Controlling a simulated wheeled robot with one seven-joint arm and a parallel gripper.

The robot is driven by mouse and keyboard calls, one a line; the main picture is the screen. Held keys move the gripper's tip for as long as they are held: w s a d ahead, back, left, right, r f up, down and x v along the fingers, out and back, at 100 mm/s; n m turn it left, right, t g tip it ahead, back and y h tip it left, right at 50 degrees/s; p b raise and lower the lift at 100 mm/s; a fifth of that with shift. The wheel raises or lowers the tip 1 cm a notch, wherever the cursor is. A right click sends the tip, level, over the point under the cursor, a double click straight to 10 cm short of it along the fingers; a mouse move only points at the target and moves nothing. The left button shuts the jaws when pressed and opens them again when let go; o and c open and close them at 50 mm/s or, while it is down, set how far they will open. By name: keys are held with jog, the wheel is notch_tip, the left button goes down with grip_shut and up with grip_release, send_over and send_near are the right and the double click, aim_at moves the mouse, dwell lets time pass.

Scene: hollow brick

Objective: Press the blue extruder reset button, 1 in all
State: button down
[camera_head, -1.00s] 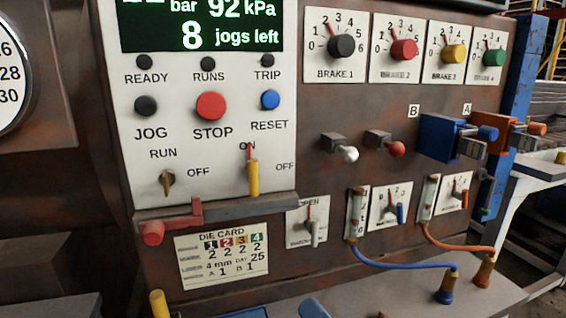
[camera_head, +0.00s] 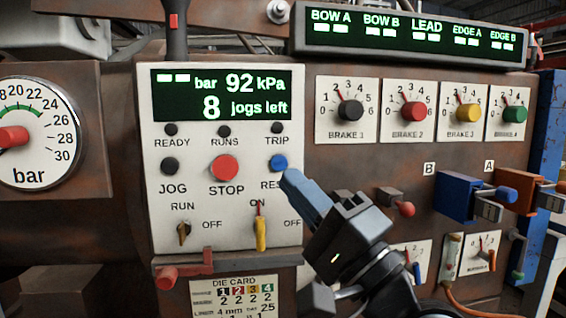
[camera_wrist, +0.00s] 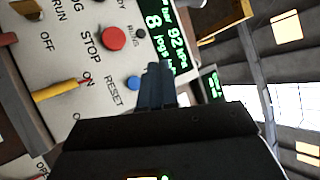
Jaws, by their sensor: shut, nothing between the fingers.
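The blue RESET button (camera_head: 279,162) sits on the white control panel (camera_head: 222,215), right of the red STOP button (camera_head: 225,168) and below the TRIP lamp. It also shows in the wrist view (camera_wrist: 134,82). My gripper (camera_head: 288,178) is shut and empty. In the head view its blue fingertips are just below and right of the blue button and cover part of the RESET label.
The black JOG button (camera_head: 169,166) is left of STOP. A yellow ON/OFF switch (camera_head: 261,235) is below. The display (camera_head: 222,95) reads 92 kPa and 8 jogs left. A red-ended lever (camera_head: 168,279) juts out below the panel.

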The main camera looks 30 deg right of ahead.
jog(key=shift+w, duration=0.1)
jog(key=w+d+b, duration=0.1)
jog(key=w+d, duration=0.1)
jog(key=w, duration=0.6)
jog(key=shift+w+d, duration=0.15)
jog(key=shift+d, duration=0.2)
jog(key=shift+b, duration=0.3)
dwell(1.8)
jog(key=shift+w+d, duration=0.1)
jog(key=shift+w, duration=0.25)
jog(key=shift+w+d, duration=0.15)
jog(key=shift+w, duration=0.3)
dwell(0.6)
jog(key=shift+s, duration=0.2)
jog(key=shift+s+a, duration=0.25)
jog(key=shift+s, duration=0.4)
jog(key=shift+s+a+p, duration=0.2)
jog(key=shift+s+a, duration=0.05)
jog(key=shift+s, duration=0.55)
jog(key=shift+s+a+p, duration=0.15)
jog(key=shift+s+a, duration=0.1)
jog(key=shift+s, duration=0.55)
jog(key=shift+s+a+p, duration=0.2)
jog(key=shift+s+a, duration=0.05)
jog(key=shift+s, duration=0.55)
